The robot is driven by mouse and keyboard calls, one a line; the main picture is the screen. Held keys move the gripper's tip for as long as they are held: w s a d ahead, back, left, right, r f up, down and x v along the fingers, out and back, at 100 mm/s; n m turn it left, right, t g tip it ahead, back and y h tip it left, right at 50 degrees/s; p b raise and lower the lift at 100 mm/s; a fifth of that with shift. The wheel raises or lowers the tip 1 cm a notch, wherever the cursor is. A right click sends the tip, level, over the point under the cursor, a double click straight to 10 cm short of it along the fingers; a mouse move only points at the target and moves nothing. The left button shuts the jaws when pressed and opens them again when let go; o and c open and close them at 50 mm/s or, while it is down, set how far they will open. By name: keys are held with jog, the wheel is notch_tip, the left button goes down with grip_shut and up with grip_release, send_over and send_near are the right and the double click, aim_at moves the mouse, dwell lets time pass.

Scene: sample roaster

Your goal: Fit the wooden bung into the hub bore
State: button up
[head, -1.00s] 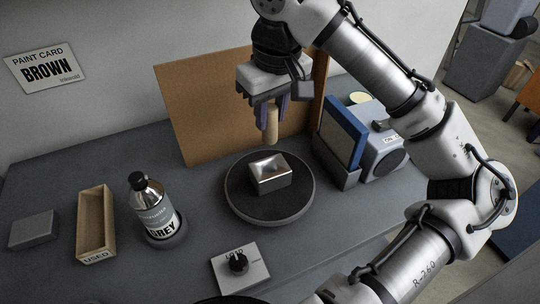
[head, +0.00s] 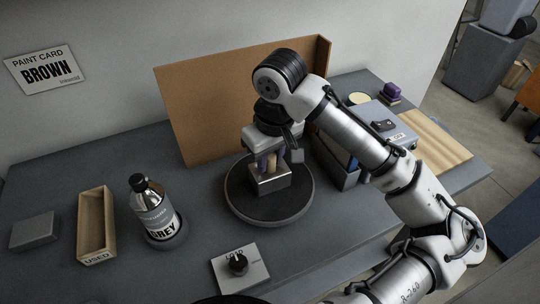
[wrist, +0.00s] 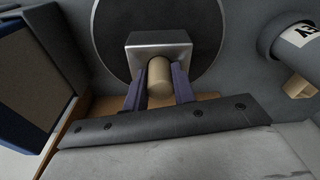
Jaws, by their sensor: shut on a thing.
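The wooden bung (wrist: 160,80) is a plain pale cylinder. My gripper (wrist: 160,88) is shut on it, with one dark purple finger on each side. The silver square hub block (head: 271,185) sits on the round dark turntable. In the head view my gripper (head: 268,163) is right over the block, with the bung pointing down at its top. In the wrist view the block (wrist: 138,45) lies just beyond the bung's lower end. The bore is hidden by the bung and fingers, and I cannot tell whether the bung's end is inside it.
The turntable (head: 245,208) has a clear rim. A brown board (head: 205,120) stands behind it. A blue panel and grey box (head: 385,125) are to the right. A bottle (head: 152,210), a wooden tray (head: 83,225) and a dial box (head: 255,262) stand left and in front.

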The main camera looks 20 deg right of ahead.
jog(key=shift+f, duration=0.1)
jog(key=o, duration=0.5)
jog(key=shift+f, duration=0.1)
jog(key=o, duration=0.5)
jog(key=r, duration=0.4)
jog(key=s+r, duration=0.1)
jog(key=r, duration=0.7)
jog(key=shift+s+d+r, duration=0.15)
jog(key=shift+s+r, duration=0.05)
jog(key=shift+s, duration=0.05)
